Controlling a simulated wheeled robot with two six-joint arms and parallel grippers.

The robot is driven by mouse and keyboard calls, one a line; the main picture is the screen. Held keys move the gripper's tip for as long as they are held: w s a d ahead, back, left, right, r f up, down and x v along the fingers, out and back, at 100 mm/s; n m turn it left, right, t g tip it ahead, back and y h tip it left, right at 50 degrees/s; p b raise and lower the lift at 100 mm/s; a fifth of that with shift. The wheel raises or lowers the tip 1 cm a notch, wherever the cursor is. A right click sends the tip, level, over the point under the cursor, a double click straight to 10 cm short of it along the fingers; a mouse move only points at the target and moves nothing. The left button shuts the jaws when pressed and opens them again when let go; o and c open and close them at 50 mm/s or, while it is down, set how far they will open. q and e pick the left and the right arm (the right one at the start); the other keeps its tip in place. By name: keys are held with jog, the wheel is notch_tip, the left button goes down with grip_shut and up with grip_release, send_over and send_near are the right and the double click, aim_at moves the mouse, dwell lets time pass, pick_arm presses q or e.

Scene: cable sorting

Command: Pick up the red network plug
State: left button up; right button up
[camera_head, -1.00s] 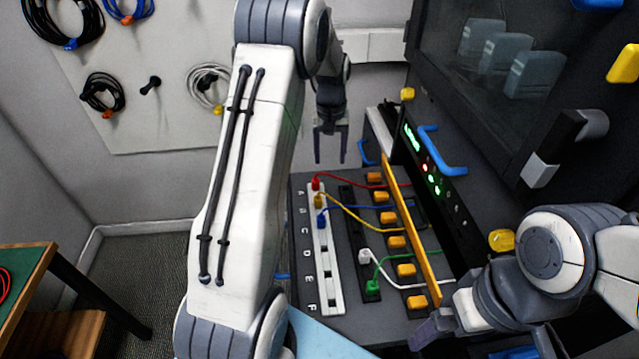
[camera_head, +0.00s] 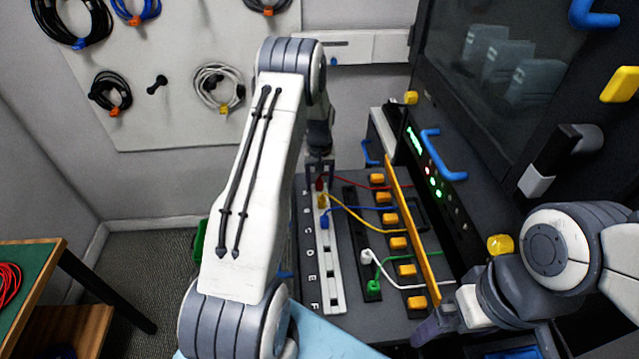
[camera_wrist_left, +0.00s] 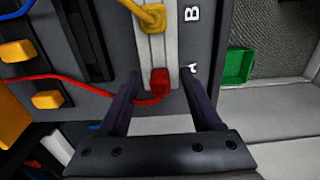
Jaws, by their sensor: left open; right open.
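The red network plug (camera_head: 320,184) sits at the far end of the white socket strip (camera_head: 333,270), by the letter A. Its red cable runs right, towards the orange blocks. My left gripper (camera_head: 320,172) is at the plug, its fingers pointing down. In the left wrist view the red plug (camera_wrist_left: 159,82) lies between the two open finger tips of my left gripper (camera_wrist_left: 162,90), with no visible grip on it. The red cable passes by the left finger there. My right gripper (camera_head: 432,328) is open and empty at the lower right, near the panel's front edge.
A yellow plug (camera_head: 323,201) and a blue plug (camera_head: 325,222) sit close to the red one on the strip. White (camera_head: 366,256) and green (camera_head: 374,286) plugs are on the dark strip to the right. An orange bar (camera_head: 412,230) stands beyond the orange blocks.

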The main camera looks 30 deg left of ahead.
aim_at(320, 181)
pick_arm(q)
jog(key=shift+f, duration=0.1)
grip_shut()
jog(key=shift+r, duration=0.55)
notch_tip(320, 181, up, 3)
jog(key=shift+w+f+b, duration=0.1)
jog(key=shift+b, duration=0.55)
jog(key=w+d+r+p, duration=0.1)
jog(key=d+r, duration=0.9)
jog(key=d, duration=0.1)
jog(key=shift+w+d+r+p, duration=0.2)
jog(key=shift+d+r+p, duration=0.05)
jog(key=shift+r+p, duration=0.05)
